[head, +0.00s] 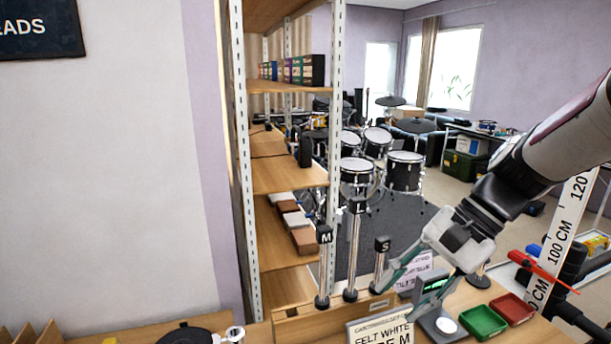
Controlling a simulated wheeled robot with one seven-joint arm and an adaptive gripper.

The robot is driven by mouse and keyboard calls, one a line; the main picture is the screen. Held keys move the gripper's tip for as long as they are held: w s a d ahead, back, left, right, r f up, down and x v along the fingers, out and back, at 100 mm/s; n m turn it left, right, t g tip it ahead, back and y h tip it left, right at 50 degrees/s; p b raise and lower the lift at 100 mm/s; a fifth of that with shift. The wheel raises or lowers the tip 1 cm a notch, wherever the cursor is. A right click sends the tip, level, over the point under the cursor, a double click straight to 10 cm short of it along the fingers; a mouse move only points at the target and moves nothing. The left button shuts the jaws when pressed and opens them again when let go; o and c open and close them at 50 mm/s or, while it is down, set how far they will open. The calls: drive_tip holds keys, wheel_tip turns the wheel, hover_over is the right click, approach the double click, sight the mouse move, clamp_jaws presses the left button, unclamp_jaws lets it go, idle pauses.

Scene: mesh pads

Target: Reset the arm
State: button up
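My arm (510,180) reaches in from the right edge and angles down to the left. My gripper (400,284) hangs over the right part of the wooden table. Its teal-edged fingers point down and left, close to a post marked S (382,248) and a small device with a green display (433,286). The fingers look spread apart, with nothing seen between them. Part of the gripper overlaps a card behind it, and I cannot tell whether it touches anything.
A green tray (483,322) and a red tray (512,309) lie right of the device. Posts marked M (324,236) and L (356,206) stand on a wooden block. A sign reading felt white (381,332) stands in front. A shelf unit (290,175) and drums (404,171) are behind.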

drive_tip(key=s+d+r+n+t+h, duration=0.1)
drive_tip(key=s+d+n+t+h, duration=0.1)
drive_tip(key=s, duration=0.5)
drive_tip(key=s+d+r+n+t+h, duration=0.2)
drive_tip(key=s+n+h, duration=0.2)
drive_tip(key=s+n, duration=0.3)
drive_tip(key=shift+s+d+h, duration=0.15)
drive_tip(key=shift+s+h, duration=0.25)
drive_tip(key=shift+s, duration=0.15)
